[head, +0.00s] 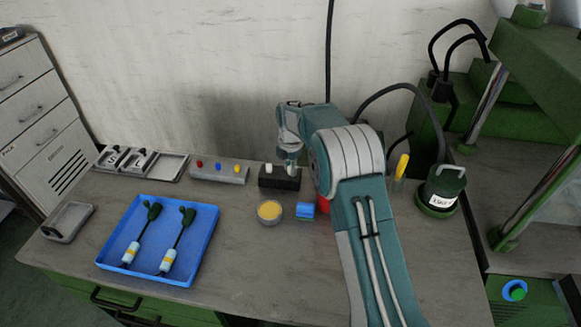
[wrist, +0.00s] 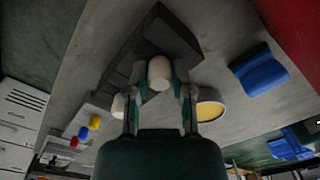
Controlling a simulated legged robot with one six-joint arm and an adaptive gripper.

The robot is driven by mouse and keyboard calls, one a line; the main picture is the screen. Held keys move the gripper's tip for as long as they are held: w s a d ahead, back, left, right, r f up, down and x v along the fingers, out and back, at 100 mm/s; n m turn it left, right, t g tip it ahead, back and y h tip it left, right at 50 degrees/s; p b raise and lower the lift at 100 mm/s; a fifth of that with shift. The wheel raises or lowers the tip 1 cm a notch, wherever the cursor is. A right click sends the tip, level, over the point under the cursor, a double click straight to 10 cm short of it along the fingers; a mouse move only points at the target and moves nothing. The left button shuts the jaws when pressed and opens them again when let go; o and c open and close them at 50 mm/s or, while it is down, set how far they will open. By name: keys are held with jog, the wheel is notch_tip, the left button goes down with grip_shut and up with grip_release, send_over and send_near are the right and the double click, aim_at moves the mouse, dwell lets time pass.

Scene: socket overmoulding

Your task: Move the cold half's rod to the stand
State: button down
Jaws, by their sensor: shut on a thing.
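My gripper (wrist: 160,105) is shut on a white, round-ended rod (wrist: 160,72), which shows between its fingers in the wrist view. The held rod is at the dark block (head: 285,183), which looks like the stand; I cannot tell whether it touches or sits in it. A second white rod (head: 268,168) stands upright at the block's left end, and it also shows beside my left finger in the wrist view (wrist: 118,106). In the head view my gripper (head: 290,167) points down over the block's right part, and its fingertips are hard to make out. Nothing visible marks either rod as the cold half's.
A grey rack (head: 219,175) with red, blue and yellow pegs is left of the block. A yellow-filled cup (head: 269,211) and a blue block (head: 308,211) are in front. A blue tray (head: 190,278) holds two cables. A green pot (head: 440,190) stands right.

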jog(key=shift+c, duration=2.2)
grip_release()
notch_tip(320, 180, up, 12)
